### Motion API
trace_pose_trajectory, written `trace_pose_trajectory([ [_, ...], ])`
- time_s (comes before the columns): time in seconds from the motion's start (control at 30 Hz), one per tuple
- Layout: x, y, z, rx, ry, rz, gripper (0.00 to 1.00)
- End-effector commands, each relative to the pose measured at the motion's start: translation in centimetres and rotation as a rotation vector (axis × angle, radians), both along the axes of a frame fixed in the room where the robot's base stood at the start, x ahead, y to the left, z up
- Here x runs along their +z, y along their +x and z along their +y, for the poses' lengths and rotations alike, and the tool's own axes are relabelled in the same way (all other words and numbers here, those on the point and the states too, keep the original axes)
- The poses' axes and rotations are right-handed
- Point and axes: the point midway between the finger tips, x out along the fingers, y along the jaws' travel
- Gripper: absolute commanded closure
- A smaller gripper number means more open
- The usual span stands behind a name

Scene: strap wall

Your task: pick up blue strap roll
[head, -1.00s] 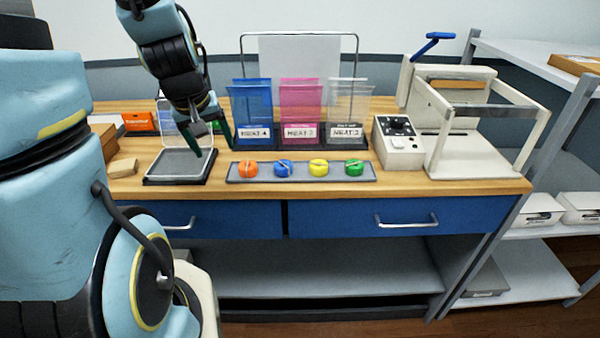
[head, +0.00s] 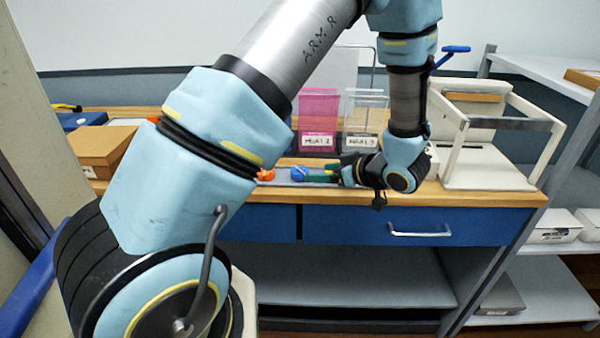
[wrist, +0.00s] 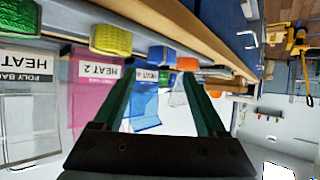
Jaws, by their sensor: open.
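The blue strap roll (head: 299,173) sits on the grey tray (head: 282,178) at the front of the bench. My gripper (head: 318,173) is open and low over the tray, just right of the blue roll, its green fingers pointing left at it. In the wrist view the blue roll (wrist: 161,55) shows beyond and between the open fingertips (wrist: 159,78). Whether a fingertip touches the roll I cannot tell. The orange roll (head: 266,175) is left of the blue one, partly hidden by my arm in the head view.
The yellow roll (wrist: 110,40) and green roll (wrist: 21,17) lie close to my gripper in the wrist view. Pink (head: 318,110) and clear (head: 362,115) bag holders stand behind the tray. A white-framed machine (head: 500,150) stands at right. A cardboard box (head: 105,148) is at left.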

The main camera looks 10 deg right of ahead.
Motion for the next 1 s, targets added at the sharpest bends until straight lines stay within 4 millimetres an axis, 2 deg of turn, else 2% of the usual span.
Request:
trace_pose_trajectory([
  [0.1, -0.6, 1.2, 0.9, 0.001, 0.0, 0.0, 0.26],
  [0.27, -1.1, 2.0, 1.4, 0.0, -0.001, 0.001, 0.26],
  [0.43, -1.6, 3.5, 2.8, 0.001, 0.001, 0.002, 0.26],
  [0.63, -3.0, 5.3, 4.0, 0.0, -0.002, 0.0, 0.26],
  [0.9, -3.4, 5.6, 4.2, -0.002, -0.002, 0.0, 0.26],
  [1.0, -3.4, 5.6, 4.2, -0.002, -0.002, 0.0, 0.35],
])
